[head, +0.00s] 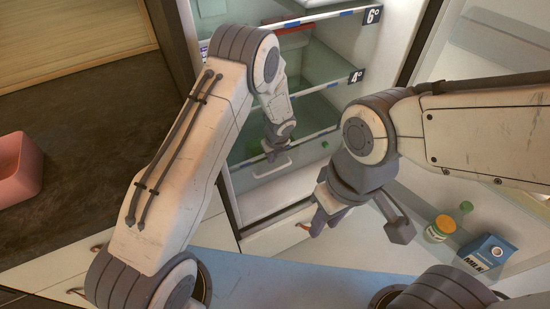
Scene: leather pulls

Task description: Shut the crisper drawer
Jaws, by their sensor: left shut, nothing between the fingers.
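The crisper drawer (295,179) is low in the open fridge, with a pale front and a white bar handle (273,170). How far it stands out is hard to tell. My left gripper (272,157) is shut and empty, just above and at the handle; I cannot tell whether it touches. My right gripper (322,222) hangs in front of the fridge's lower right side, apart from the handle.
Fridge shelves (312,84) are above the drawer. The open door at right holds a yellow-green jar (440,229), a green bottle (465,208) and a blue milk carton (487,256). A pale blue surface (300,268) lies in front.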

